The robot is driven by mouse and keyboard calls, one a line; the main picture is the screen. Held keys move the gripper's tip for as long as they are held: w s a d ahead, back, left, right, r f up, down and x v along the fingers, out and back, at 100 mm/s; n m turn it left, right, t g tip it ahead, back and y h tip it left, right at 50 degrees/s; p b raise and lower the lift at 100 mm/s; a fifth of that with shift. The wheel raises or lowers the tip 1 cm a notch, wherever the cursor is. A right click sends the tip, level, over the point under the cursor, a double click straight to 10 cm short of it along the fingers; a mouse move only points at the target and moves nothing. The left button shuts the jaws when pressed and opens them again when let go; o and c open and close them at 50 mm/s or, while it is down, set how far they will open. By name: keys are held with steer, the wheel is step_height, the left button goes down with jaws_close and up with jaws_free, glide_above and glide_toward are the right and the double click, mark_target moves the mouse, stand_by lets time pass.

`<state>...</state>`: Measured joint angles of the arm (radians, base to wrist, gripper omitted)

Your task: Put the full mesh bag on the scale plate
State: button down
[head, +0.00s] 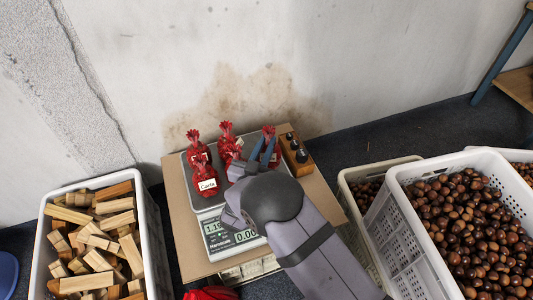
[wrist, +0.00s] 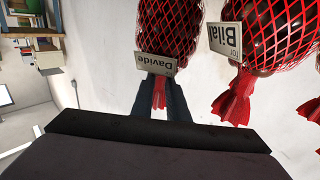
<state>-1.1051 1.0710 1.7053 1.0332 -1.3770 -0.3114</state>
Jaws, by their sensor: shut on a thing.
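My gripper (head: 264,150) is shut on the gathered neck of a full red mesh bag (head: 268,132) at the right side of the scale plate (head: 209,203). In the wrist view, this bag (wrist: 168,27) carries a label reading "Davide", and its neck is between my fingers (wrist: 160,95). Several other red mesh bags stand on the plate, among them one labelled "Carla" (head: 204,182) at the front left. A bag labelled "Bilal" (wrist: 265,30) is beside the held one in the wrist view. My gripper partly hides the held bag; I cannot tell whether its base touches the plate.
A wooden block with black knobs (head: 295,150) stands just right of the bags. The scale display (head: 230,232) faces front. A white crate of wood pieces (head: 149,235) is at left; crates of chestnuts (head: 405,235) are at right. A stained wall (head: 262,95) rises behind.

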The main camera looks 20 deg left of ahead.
steer(key=shift+f+b, duration=0.5)
steer(key=shift+f, duration=1.3)
steer(key=shift+f, duration=0.2)
steer(key=c, duration=1.7)
jaws_free()
steer(key=shift+r, duration=0.15)
steer(key=shift+s, duration=0.2)
steer(key=s, duration=0.4)
steer(key=s+d+p, duration=0.1)
steer(key=s, duration=0.6)
steer(key=shift+s+d+p, duration=0.15)
steer(key=shift+s+p, duration=0.15)
